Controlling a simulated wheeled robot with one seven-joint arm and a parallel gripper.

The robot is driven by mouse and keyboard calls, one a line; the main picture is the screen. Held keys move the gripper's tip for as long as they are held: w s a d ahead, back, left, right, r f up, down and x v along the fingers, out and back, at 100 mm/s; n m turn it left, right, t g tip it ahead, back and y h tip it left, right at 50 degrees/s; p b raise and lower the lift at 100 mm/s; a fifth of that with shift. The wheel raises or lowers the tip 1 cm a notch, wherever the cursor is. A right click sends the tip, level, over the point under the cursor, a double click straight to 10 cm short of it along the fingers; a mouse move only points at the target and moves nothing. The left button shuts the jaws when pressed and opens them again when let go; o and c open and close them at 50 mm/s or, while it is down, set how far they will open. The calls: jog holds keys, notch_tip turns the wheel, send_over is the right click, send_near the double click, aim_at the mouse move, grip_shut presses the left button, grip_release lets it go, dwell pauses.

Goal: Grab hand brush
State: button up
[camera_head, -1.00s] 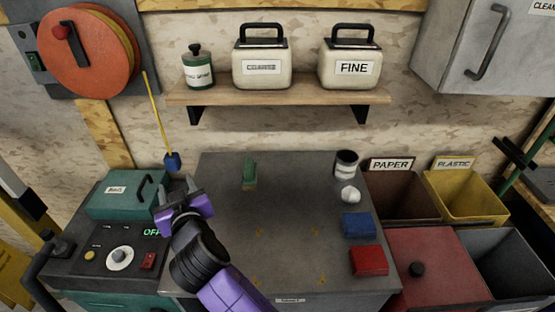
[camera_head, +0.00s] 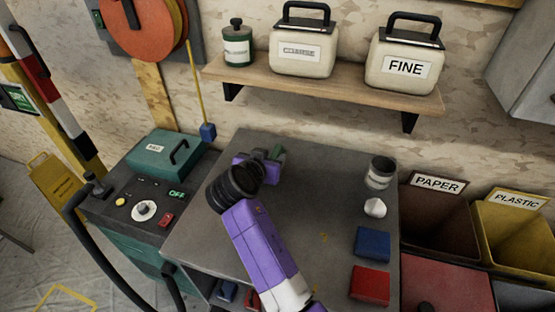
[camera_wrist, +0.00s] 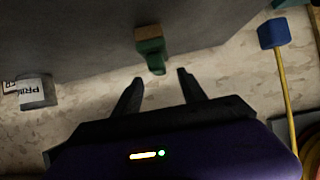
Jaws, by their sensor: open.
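The hand brush (camera_wrist: 150,50), green with a brown end, lies at the back of the grey worktop (camera_head: 325,185). In the head view only a green part of the brush (camera_head: 277,153) shows; my gripper hides the rest. My gripper (camera_head: 264,154) is open at the back of the worktop, close to the brush. In the wrist view the brush's green end points toward the gap between the two fingers of my gripper (camera_wrist: 160,78). The fingers are apart and nothing is held between them.
A can (camera_head: 380,172), a white lump (camera_head: 375,208), a blue block (camera_head: 373,243) and a red block (camera_head: 370,285) line the worktop's right side. A control unit with a teal box (camera_head: 165,155) stands left. A shelf (camera_head: 330,86) with containers hangs above. The worktop's middle is clear.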

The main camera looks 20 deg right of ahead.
aim_at(275, 153)
jog(key=shift+p+x, duration=0.7)
jog(key=shift+x, duration=2.3)
jog(key=shift+d+r, duration=0.1)
grip_shut()
